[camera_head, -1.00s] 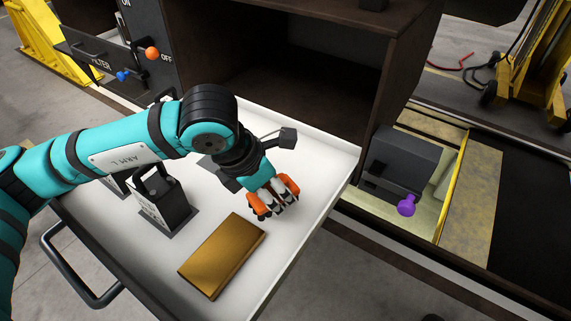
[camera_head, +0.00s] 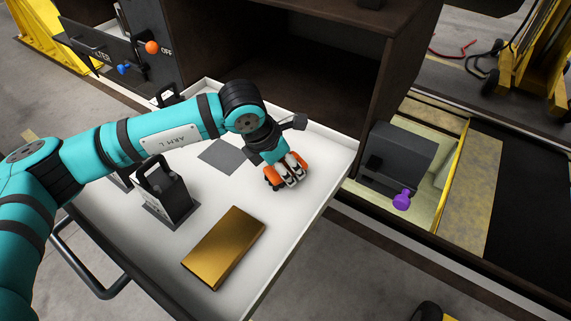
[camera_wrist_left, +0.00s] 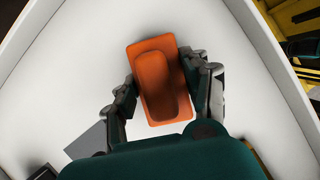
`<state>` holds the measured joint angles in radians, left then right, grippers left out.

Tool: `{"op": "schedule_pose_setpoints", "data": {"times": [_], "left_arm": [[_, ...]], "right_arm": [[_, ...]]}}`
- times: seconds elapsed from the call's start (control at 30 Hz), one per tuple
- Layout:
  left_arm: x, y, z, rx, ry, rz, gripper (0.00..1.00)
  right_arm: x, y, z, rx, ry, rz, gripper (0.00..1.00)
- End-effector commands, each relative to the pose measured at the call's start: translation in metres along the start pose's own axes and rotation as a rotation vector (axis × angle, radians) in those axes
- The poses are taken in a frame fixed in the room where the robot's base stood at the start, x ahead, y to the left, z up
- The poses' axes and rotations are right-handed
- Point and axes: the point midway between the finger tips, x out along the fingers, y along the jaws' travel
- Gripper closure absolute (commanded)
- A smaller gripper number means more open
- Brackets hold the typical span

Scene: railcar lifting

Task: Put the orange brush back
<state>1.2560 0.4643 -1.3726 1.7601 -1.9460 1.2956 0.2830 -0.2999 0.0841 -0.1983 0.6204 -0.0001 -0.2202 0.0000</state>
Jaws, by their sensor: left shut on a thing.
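The orange brush (camera_wrist_left: 158,82) shows in the wrist view as an orange block with a raised, rounded middle. My left gripper (camera_wrist_left: 163,92) is shut on it, with one finger on each long side. In the head view my left gripper (camera_head: 286,174) is over the right part of a white drawer tray (camera_head: 215,285), and the orange ends of the brush (camera_head: 273,177) stick out around the fingers. I cannot tell whether the brush touches the tray floor. A grey square patch (camera_head: 226,157) lies bare on the tray, left of the gripper. My right gripper is not in view.
A gold block (camera_head: 224,247) lies in the front of the tray. A dark device with a handle (camera_head: 162,194) stands left of it. A dark cabinet (camera_head: 310,70) rises behind the tray. A grey box (camera_head: 402,155) with a purple knob (camera_head: 402,199) is to the right.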

Motion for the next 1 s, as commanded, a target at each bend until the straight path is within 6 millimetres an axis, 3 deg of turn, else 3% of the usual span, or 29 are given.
{"op": "schedule_pose_setpoints", "data": {"times": [0.17,0.2,0.37,0.73,0.77,1.0], "left_arm": [[0.004,0.0,-0.001,0.0,-0.001,0.0,0.83],[0.002,0.0,-0.001,0.0,0.0,0.0,0.49],[0.002,0.0,-0.001,0.0,0.0,0.0,0.3],[-0.004,0.0,0.001,0.0,0.0,0.0,0.3],[-0.004,0.001,0.0,0.0,-0.002,0.001,0.3],[-0.051,0.001,-0.001,0.002,-0.006,0.003,0.3]], "right_arm": [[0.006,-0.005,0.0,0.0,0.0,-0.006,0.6],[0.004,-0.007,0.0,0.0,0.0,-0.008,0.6],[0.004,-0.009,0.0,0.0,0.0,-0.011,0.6],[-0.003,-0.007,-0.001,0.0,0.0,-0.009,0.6],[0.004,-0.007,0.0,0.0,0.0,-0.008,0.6],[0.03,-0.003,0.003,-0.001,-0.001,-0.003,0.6]]}}
